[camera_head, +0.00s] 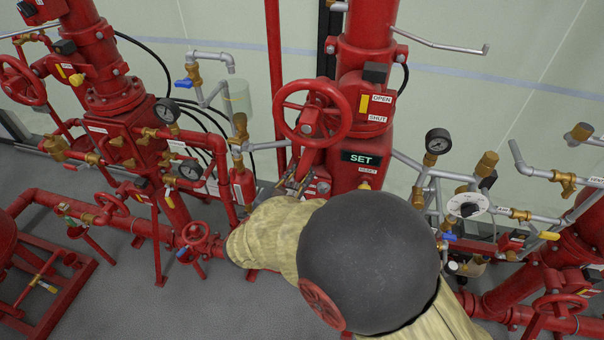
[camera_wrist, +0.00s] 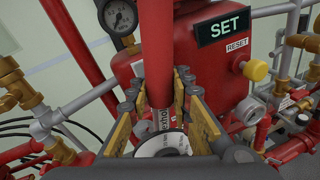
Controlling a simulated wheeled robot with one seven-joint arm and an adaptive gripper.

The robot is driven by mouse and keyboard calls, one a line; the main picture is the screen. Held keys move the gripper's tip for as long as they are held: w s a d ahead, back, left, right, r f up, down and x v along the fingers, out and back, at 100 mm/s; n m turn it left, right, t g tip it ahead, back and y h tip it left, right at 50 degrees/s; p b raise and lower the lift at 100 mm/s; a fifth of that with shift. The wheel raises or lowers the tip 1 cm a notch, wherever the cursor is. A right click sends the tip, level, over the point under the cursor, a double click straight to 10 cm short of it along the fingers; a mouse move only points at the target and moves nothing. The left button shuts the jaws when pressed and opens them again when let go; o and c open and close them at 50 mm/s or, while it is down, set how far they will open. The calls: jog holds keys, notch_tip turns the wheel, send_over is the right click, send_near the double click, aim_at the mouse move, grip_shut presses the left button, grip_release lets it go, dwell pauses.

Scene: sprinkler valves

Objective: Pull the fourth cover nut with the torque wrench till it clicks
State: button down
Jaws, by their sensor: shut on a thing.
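My gripper (camera_wrist: 167,92) is shut, its yellow-padded fingers on either side of a red round bar (camera_wrist: 155,45). The bar looks like the torque wrench's handle and runs up out of the wrist view. In the head view my gripper (camera_head: 292,184) is at the lower left of the red valve body (camera_head: 349,174) with the SET sign (camera_head: 361,159). My arm hides much of the front there. I cannot make out the fourth cover nut or the wrench's head.
A red handwheel (camera_head: 312,112) stands out above my gripper. A pressure gauge (camera_head: 438,141) and grey pipes with brass fittings are on the right. Another red valve assembly (camera_head: 112,140) with gauges is on the left. Grey floor (camera_head: 85,238) shows between the pipes.

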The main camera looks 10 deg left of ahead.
jog(key=shift+w+r, duration=0.15)
jog(key=shift+w, duration=0.1)
jog(key=shift+s+d+f+m+b, duration=0.1)
jog(key=shift+d+f+m+b, duration=0.2)
jog(key=shift+d+b, duration=0.3)
jog(key=shift+d+f+m+b, duration=0.15)
jog(key=shift+d+m+b, duration=0.2)
jog(key=shift+d+b, duration=0.2)
jog(key=shift+s+d+f+m+b, duration=0.1)
jog(key=shift+d+f+m+b, duration=0.2)
jog(key=shift+d+b, duration=0.3)
dwell(0.5)
jog(key=shift+d+f+m+g+y+b, duration=0.2)
jog(key=shift+d+f+m+b, duration=0.35)
jog(key=shift+b, duration=0.3)
jog(key=shift+d+f+m+g+y+b, duration=0.1)
jog(key=shift+d+f+m+y+b, duration=0.15)
jog(key=shift+d+b, duration=0.5)
jog(key=shift+a+r+n+p, duration=0.35)
jog(key=shift+a+r+p, duration=0.15)
jog(key=shift+a+p, duration=0.25)
dwell(0.4)
jog(key=shift+s, duration=0.1)
dwell(0.4)
